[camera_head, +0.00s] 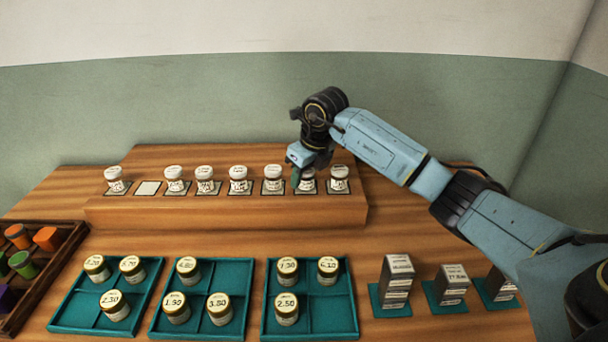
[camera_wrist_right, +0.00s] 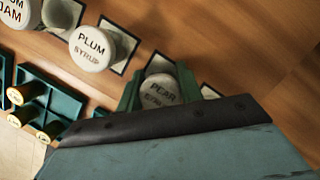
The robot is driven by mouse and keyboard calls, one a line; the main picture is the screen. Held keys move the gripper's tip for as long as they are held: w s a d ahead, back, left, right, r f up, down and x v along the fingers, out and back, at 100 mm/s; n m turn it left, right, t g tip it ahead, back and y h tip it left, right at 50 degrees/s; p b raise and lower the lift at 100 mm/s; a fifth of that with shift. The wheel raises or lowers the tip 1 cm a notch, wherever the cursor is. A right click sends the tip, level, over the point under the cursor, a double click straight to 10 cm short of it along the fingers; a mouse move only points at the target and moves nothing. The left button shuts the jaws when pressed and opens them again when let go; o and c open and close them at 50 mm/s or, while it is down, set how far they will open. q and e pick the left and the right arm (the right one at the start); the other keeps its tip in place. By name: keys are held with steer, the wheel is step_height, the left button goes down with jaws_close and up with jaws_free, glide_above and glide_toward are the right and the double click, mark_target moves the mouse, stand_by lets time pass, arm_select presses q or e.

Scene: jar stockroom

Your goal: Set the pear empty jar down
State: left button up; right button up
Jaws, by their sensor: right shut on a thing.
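In the head view the pear jar (camera_head: 307,185) is in the row on the wooden step, second from the right, partly hidden by my right gripper (camera_head: 304,175). It is over or on a dark-edged square pad (camera_wrist_right: 161,62); I cannot tell if its base touches. My left gripper is not in view.
A plum syrup jar (camera_wrist_right: 91,48) stands beside it; another jar (camera_head: 339,173) is on its right. A bare pad (camera_head: 147,188) lies near the left end of the step (camera_head: 230,209). Teal trays (camera_head: 310,326) with gold-lidded jars and several grey boxes (camera_head: 397,283) stand in front.

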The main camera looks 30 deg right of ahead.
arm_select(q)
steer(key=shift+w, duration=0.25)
arm_select(e)
steer(key=o, duration=1)
steer(key=shift+f, duration=0.1)
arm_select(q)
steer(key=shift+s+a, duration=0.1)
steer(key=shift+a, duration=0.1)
arm_select(e)
steer(key=shift+r, duration=0.25)
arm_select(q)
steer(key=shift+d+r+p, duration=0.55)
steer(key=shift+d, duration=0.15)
arm_select(e)
steer(key=v, duration=1.2)
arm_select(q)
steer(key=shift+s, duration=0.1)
